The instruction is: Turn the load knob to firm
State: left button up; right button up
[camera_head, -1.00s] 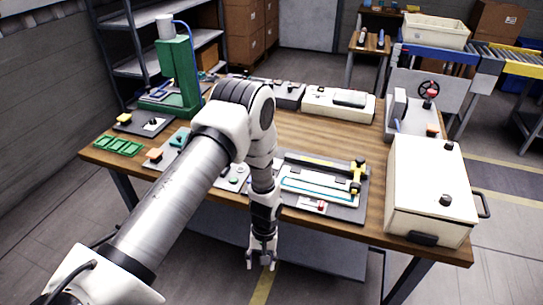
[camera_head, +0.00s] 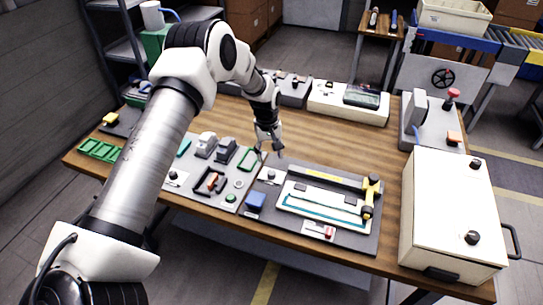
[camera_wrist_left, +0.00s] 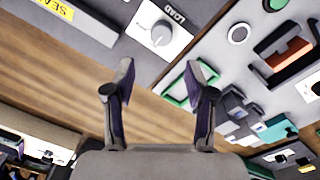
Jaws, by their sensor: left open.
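The load knob (camera_wrist_left: 160,34) is a grey round knob on a white plate marked LOAD, near the top of the left wrist view. In the head view the knob (camera_head: 270,175) is small, on the dark panel (camera_head: 340,238) at the table's front. My left gripper (camera_head: 269,156) is open and empty, close behind the knob, and no contact shows. The knob's pointer setting is too small to read. My right gripper is not in view.
A panel with grey blocks, a green frame (camera_head: 249,159) and a red-handled part (camera_head: 212,182) lies left of the knob. A cream box (camera_head: 450,215) stands at right. Bare wood lies behind the panels.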

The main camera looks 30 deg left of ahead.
aim_at(271, 171)
pick_arm(q)
jog(key=shift+s+d+f, duration=0.1)
jog(key=shift+s+f, duration=0.05)
jog(key=shift+s+d+f+p, duration=0.65)
jog(key=shift+f, duration=0.15)
jog(key=f, duration=0.4)
jog(key=shift+w+a+f+p, duration=0.3)
jog(key=shift+w+p, duration=0.05)
jog(key=shift+w, duration=0.05)
jog(key=shift+w+f, duration=0.1)
jog(key=shift+f, duration=0.15)
jog(key=shift+s+d+r, duration=0.1)
jog(key=shift+s+r, duration=0.1)
jog(key=shift+r, duration=0.05)
jog(key=shift+s+d+r, duration=0.1)
jog(key=c, duration=0.5)
grip_shut()
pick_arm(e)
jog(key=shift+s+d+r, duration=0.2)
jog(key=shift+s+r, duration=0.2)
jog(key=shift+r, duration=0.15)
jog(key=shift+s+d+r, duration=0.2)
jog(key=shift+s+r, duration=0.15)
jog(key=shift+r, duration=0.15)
